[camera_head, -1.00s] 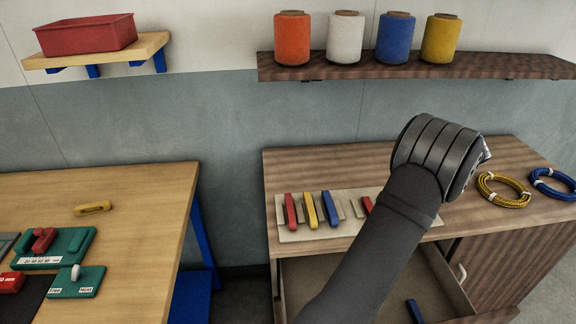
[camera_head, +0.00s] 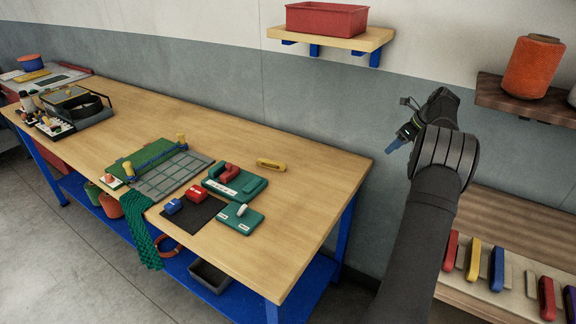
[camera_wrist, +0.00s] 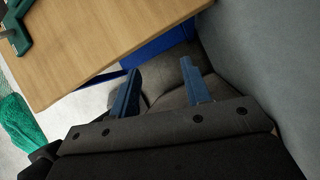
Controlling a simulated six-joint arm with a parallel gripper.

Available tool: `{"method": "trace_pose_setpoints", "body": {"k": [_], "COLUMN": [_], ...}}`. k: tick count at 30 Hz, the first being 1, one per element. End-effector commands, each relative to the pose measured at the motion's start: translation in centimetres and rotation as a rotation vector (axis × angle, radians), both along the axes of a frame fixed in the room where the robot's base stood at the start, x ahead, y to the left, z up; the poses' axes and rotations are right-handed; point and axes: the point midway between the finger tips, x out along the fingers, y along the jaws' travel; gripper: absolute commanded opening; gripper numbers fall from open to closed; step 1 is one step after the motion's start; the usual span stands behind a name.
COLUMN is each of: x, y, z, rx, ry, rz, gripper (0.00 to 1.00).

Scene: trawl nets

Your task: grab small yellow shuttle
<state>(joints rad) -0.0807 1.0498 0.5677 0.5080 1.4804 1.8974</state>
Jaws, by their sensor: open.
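A small yellow shuttle (camera_head: 271,164) lies on the wooden table (camera_head: 320,190), near its back edge and toward its right end. My gripper (camera_head: 397,140) is in the air to the right of the table, well apart from the shuttle. In the wrist view my gripper (camera_wrist: 160,66) shows two blue fingers spread apart with nothing between them. The small yellow shuttle is not in the wrist view. A longer yellow shuttle (camera_head: 473,259) sits on a pale rack among other coloured shuttles at the lower right.
Green blocks (camera_head: 234,183) with red parts stand just in front of the small shuttle. A red bin (camera_head: 326,20) sits on a wall shelf above. The tabletop right of the shuttle is clear. In the wrist view the table's edge (camera_wrist: 130,65) is at upper left.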

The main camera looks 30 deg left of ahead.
Motion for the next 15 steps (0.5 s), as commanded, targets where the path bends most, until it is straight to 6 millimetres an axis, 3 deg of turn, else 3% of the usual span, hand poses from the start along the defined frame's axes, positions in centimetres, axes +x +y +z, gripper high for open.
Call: {"method": "trace_pose_setpoints", "body": {"k": [1,3,9,12,15], "x": [-0.6,-1.7,-6.3,-8.7,-10.5], "y": [3.9,8.8,21.8,26.6,29.8], "z": [0.3,0.8,2.2,2.7,3.1], "rx": [-0.012,-0.03,-0.073,-0.088,-0.098], "ry": [-0.011,-0.027,-0.076,-0.098,-0.114], "rz": [0.057,0.127,0.314,0.385,0.433], "gripper": [0.44,0.44,0.44,0.44,0.44]}}
